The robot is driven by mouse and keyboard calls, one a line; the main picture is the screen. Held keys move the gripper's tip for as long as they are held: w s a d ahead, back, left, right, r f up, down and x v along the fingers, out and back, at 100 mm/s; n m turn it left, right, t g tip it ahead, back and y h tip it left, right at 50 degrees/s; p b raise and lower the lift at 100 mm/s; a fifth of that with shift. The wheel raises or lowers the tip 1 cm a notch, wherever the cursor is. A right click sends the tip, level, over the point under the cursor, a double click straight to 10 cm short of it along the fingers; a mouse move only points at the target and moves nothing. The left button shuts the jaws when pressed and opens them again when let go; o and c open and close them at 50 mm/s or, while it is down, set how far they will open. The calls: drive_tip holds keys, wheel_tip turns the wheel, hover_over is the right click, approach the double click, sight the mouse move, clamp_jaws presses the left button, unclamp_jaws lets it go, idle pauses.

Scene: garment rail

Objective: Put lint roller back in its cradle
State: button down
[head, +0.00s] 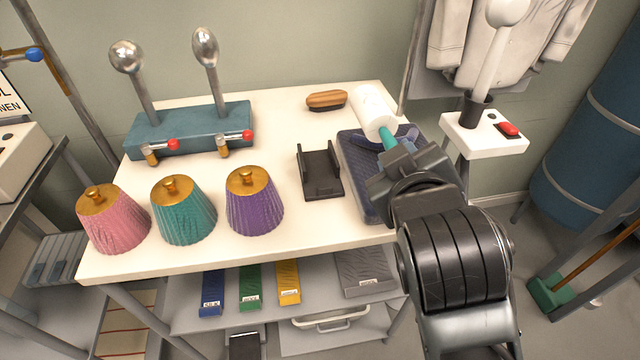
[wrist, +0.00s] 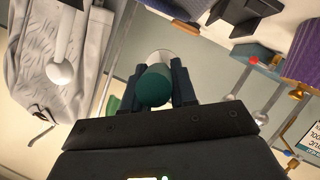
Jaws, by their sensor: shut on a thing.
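The lint roller has a white roll (head: 374,112) and a teal handle (head: 388,137). My gripper (head: 398,160) is shut on its handle and holds it over the folded dark blue cloth at the table's right side. In the wrist view the handle's round teal end (wrist: 154,87) sits between the two fingers of my gripper (wrist: 154,92), with the white roll partly hidden behind it. A dark cradle (head: 320,172) stands empty on the table, left of the roller and my gripper. It also shows upside down in the wrist view (wrist: 250,15).
The folded dark blue cloth (head: 357,188) lies right of the cradle. A wooden brush (head: 326,100) lies behind it. A purple shade (head: 253,202) stands to the left, beside teal and pink ones. A white stand with a red button (head: 484,140) is at the right.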

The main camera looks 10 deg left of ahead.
drive_tip(key=a+f, duration=0.3)
drive_tip(key=w+a+f, duration=0.1)
drive_tip(key=a+f, duration=0.5)
drive_tip(key=shift+w+a+f, duration=0.25)
drive_tip(key=shift+w+f, duration=0.1)
drive_tip(key=shift+f, duration=0.05)
drive_tip(key=shift+f, duration=0.4)
drive_tip(key=shift+f+b, duration=0.25)
drive_tip(key=shift+b, duration=0.05)
drive_tip(key=c, duration=0.9)
unclamp_jaws()
